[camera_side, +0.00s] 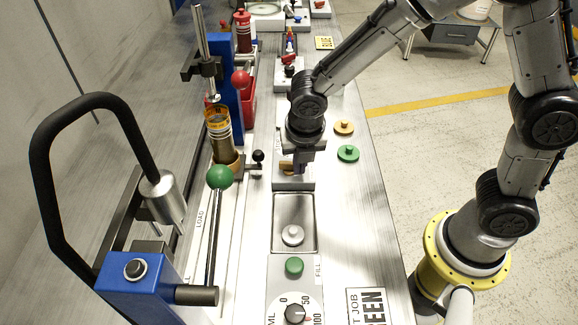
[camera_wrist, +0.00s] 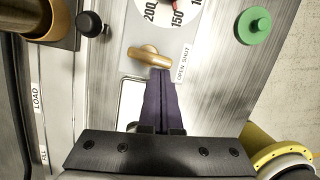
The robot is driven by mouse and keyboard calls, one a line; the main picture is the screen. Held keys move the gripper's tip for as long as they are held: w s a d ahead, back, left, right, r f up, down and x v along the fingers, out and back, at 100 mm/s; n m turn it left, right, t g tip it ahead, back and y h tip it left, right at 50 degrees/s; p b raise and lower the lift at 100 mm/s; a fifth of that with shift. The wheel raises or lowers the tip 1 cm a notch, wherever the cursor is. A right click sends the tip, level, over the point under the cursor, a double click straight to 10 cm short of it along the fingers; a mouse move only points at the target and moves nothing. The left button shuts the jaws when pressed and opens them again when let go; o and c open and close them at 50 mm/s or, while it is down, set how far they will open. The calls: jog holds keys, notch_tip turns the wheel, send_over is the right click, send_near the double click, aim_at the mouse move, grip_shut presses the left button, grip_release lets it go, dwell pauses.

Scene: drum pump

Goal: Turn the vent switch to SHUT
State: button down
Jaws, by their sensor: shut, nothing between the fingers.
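The vent switch (camera_wrist: 146,58) is a tan, rounded bar knob on a light panel in the wrist view. It lies nearly crosswise, with its right end slightly lower. A label (camera_wrist: 183,63) reading OPEN SHUT is just to its right. My gripper (camera_wrist: 161,73) is shut and empty, its dark purple fingertips at the lower right of the knob. They overlap its right end in the picture; I cannot tell whether they touch. In the side view my gripper (camera_side: 299,172) is low over the panel, and only a bit of tan shows beside its fingers.
A dial (camera_wrist: 170,12) with numbers is above the switch. A black ball knob (camera_wrist: 89,23) and a brass cylinder (camera_wrist: 20,15) stand to the left. A green knobbed disc (camera_wrist: 253,26) lies right. A green-balled lever (camera_side: 219,178) stands left of my gripper in the side view.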

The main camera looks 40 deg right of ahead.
jog(key=shift+d+n+y, duration=0.15)
jog(key=shift+d+n, duration=0.1)
jog(key=shift+n, duration=0.5)
jog(key=shift+d+n+y, duration=0.15)
jog(key=shift+d+n, duration=0.1)
jog(key=shift+n, duration=0.5)
dwell(2.2)
jog(key=shift+w+a, duration=0.15)
jog(key=shift+w, duration=0.05)
jog(key=shift+w+a+r, duration=0.1)
jog(key=shift+w+a, duration=0.35)
jog(key=shift+w, duration=0.05)
jog(key=s, duration=0.1)
jog(key=s+a, duration=0.1)
jog(key=s, duration=0.2)
jog(key=shift+s+a+r, duration=0.1)
jog(key=shift+a+r, duration=0.15)
jog(key=shift+a, duration=0.1)
jog(key=v, duration=0.9)
jog(key=shift+s, duration=0.2)
jog(key=shift+d+r, duration=0.1)
jog(key=shift+d, duration=0.05)
